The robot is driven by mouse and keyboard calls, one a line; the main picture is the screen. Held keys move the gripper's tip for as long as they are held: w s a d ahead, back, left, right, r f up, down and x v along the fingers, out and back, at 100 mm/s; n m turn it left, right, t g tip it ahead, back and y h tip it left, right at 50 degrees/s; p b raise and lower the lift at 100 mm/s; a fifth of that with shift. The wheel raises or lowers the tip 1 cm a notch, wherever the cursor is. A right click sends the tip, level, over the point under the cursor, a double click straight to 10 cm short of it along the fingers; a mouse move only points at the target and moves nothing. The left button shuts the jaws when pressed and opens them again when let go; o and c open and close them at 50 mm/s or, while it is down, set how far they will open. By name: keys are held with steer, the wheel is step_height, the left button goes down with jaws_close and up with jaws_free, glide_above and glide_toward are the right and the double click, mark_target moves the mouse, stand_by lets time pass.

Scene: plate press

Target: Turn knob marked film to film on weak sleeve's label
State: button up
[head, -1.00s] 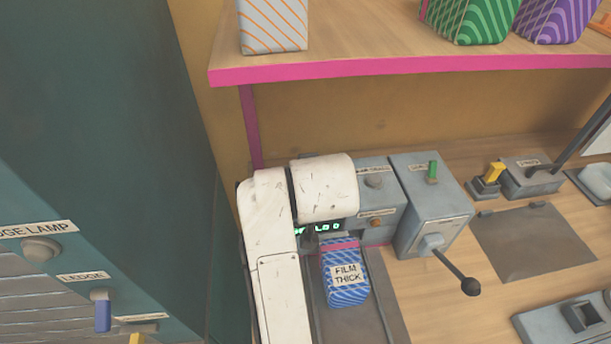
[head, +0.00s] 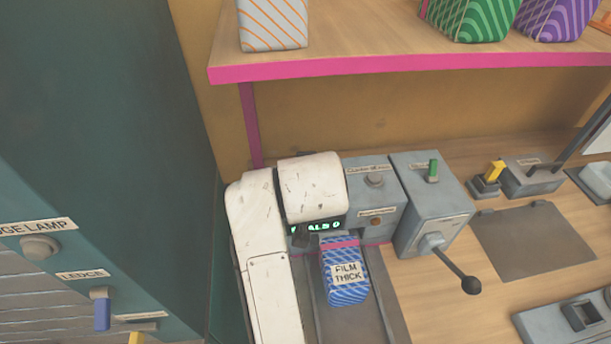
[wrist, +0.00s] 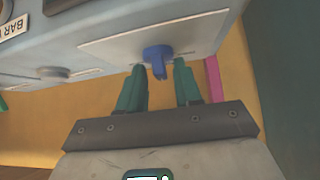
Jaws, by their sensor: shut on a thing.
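In the wrist view my gripper (wrist: 160,68) has its two teal fingers on either side of a blue knob (wrist: 157,58). The knob sits on a pale plate on the underside or face of a grey-blue housing, and I can read no mark on it. In the head view my white arm hides the gripper and this knob. A blue wavy-striped sleeve (head: 347,291) with a pink band lies on a dark track beside my arm. Its white label (head: 347,273) reads "FILM THICK". I cannot tell from the label whether it is the weak sleeve.
A grey box (head: 369,203) with a green display stands behind the sleeve. Beside it is a box with a green switch (head: 433,171) and a black-knobbed lever (head: 470,284). A pink-edged shelf (head: 400,67) with wrapped packs overhangs the bench. A teal cabinet (head: 100,130) stands at left.

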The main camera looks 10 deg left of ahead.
steer(key=m+h+b, duration=0.1)
steer(key=m+h, duration=0.1)
steer(key=a+m+h+b, duration=0.1)
steer(key=m, duration=0.2)
steer(key=shift+f+h, duration=0.1)
steer(key=shift+h, duration=0.3)
steer(key=shift+w+a+m+g+h+b, duration=0.1)
steer(key=shift+m+g+h+b, duration=0.25)
steer(key=shift+m+h+b, duration=0.5)
steer(key=shift+w+a+m+g+h+b, duration=0.1)
steer(key=shift+m+g+h+b, duration=0.2)
steer(key=shift+m+h, duration=0.65)
jaws_close()
steer(key=shift+m, duration=0.4)
steer(key=o, duration=0.7)
jaws_free()
steer(key=shift+c, duration=0.2)
